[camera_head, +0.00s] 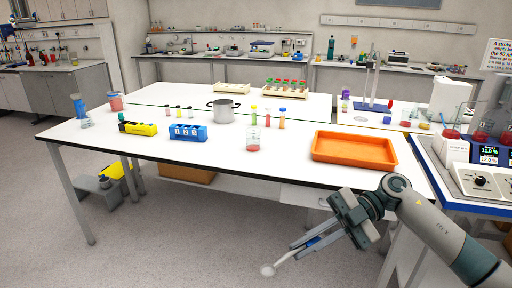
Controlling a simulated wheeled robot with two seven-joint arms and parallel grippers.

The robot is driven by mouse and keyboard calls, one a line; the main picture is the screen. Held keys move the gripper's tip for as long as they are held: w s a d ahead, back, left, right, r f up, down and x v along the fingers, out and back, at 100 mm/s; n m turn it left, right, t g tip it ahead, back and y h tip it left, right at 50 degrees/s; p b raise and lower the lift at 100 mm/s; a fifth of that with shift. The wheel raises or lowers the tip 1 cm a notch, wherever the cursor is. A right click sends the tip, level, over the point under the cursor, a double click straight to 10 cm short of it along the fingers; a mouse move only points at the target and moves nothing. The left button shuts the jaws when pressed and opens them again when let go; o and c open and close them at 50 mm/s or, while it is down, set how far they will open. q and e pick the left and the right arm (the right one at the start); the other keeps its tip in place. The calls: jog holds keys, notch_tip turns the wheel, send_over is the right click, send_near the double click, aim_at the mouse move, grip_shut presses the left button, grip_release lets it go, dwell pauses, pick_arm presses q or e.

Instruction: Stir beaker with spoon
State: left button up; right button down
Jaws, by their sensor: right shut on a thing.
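A clear beaker (253,140) with a little red liquid stands upright near the front edge of the white table, around its middle. My right gripper (303,243) is at the lower right, in front of the table and apart from the beaker. It is shut on a pale spoon (268,270), whose rounded end points down and left over the floor. Part of the spoon's handle is hidden by the fingers. My left gripper is out of view.
An orange tray (354,161) lies right of the beaker. A blue rack (188,133), a yellow rack (138,128) and a grey pot (223,110) stand to the left. Small vials (267,118) stand behind the beaker. The table front between blue rack and beaker is clear.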

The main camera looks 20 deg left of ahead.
jog(key=shift+f, duration=0.1)
dwell(0.6)
jog(key=s+d+f+m+t, duration=0.1)
jog(key=d+f+m+t, duration=0.2)
jog(key=d+m+t, duration=0.2)
jog(key=s+d+f+m+t, duration=0.2)
jog(key=d+f+m+t, duration=0.2)
jog(key=d, duration=0.6)
jog(key=s+d+f+m+t, duration=0.1)
jog(key=d+f+m+t, duration=0.3)
jog(key=d+t, duration=0.4)
jog(key=shift+s+d+f+m, duration=0.2)
jog(key=shift+s+f+m, duration=0.1)
jog(key=shift+m, duration=0.5)
